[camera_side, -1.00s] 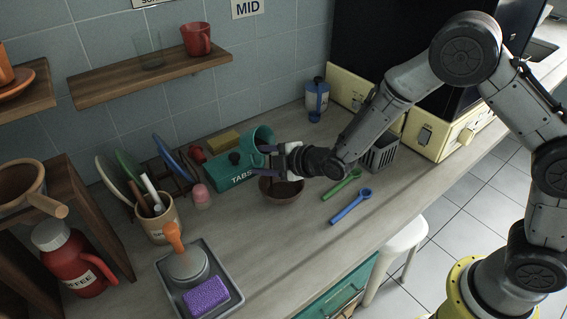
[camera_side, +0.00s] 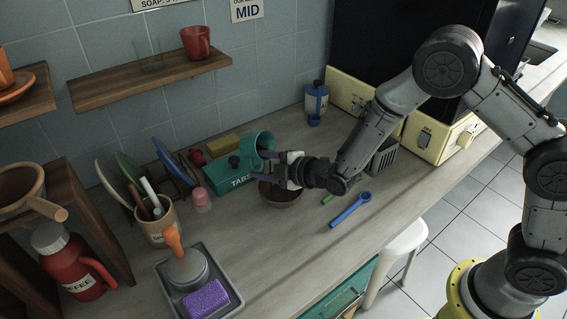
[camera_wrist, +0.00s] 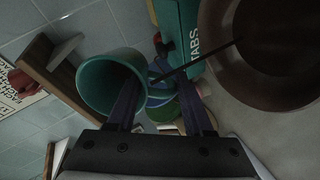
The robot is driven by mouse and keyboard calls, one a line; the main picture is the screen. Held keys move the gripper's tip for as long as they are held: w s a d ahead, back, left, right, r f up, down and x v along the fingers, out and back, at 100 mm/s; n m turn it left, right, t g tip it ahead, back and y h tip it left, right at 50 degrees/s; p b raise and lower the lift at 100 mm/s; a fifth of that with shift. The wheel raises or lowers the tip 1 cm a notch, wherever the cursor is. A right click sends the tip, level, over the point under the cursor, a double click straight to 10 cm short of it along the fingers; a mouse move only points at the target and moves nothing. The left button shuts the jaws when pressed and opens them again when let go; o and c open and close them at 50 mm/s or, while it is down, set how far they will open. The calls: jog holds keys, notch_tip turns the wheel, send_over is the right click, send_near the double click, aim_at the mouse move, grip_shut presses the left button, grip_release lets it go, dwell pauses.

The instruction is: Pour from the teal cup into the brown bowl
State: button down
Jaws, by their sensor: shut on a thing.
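The teal cup (camera_side: 258,145) is held tilted above the counter, its mouth toward the right in the side view. In the wrist view the teal cup (camera_wrist: 97,82) shows its open mouth beside my fingers. The brown bowl (camera_side: 284,203) stands on the counter below my gripper (camera_side: 275,161), partly hidden by it. The bowl (camera_wrist: 219,75) fills the upper right of the wrist view, dark inside. A thin dark streak, like a stream of liquid, runs between the cup side and the bowl there. My gripper (camera_wrist: 162,88) is shut on the cup; the exact contact is unclear.
A teal TABS box (camera_side: 232,177) stands behind and left of the bowl. A pink cup (camera_side: 201,199) and plate rack are farther left. A blue spoon (camera_side: 351,209) and a mostly hidden green spoon (camera_side: 327,199) lie right of the bowl.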

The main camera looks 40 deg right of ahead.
jog(key=shift+f+t, duration=0.3)
jog(key=shift+t, duration=0.1)
dwell(0.3)
jog(key=shift+s+d+r+t+y, duration=0.2)
jog(key=shift+s+t+y, duration=0.3)
jog(key=shift+t, duration=0.4)
dwell(0.4)
jog(key=shift+r, duration=0.2)
jog(key=shift+w+a+f+g+h, duration=0.1)
jog(key=shift+w+a+g+h, duration=0.1)
jog(key=shift+w+g, duration=0.25)
jog(key=shift+w+a+f+g+h, duration=0.1)
jog(key=shift+w+g+h, duration=0.1)
jog(key=shift+w+g, duration=0.2)
jog(key=shift+s+r+g, duration=0.15)
jog(key=shift+r+g, duration=0.2)
jog(key=shift+r, duration=0.05)
jog(key=shift+f+g, duration=0.1)
jog(key=shift+g, duration=0.2)
jog(key=shift+h, duration=0.3)
